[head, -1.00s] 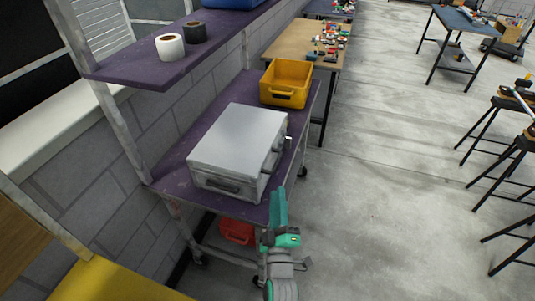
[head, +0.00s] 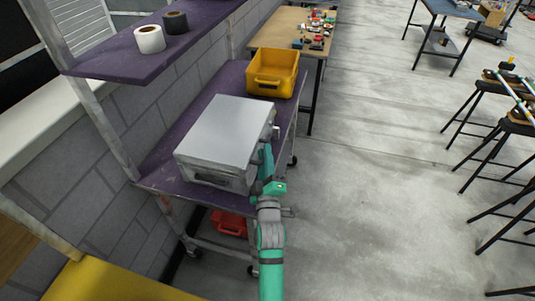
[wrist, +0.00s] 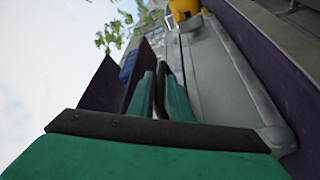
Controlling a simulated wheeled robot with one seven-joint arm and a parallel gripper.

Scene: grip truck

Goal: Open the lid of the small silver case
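The silver case (head: 226,130) is a flat grey box lying on the purple middle shelf, with its lid down. It has a dark handle on its near end and fittings on its right side. My green gripper (head: 264,160) is at the right side of the case, close to its near right corner. In the wrist view the two fingers (wrist: 160,95) are near each other, with a dark bar between them. Whether they grip that bar is unclear. The grey case side (wrist: 217,75) fills the area right of the fingers.
A yellow bin (head: 272,73) stands behind the case on the purple shelf (head: 205,98). Tape rolls (head: 149,39) sit on the upper shelf at left. A red container (head: 229,222) is below.

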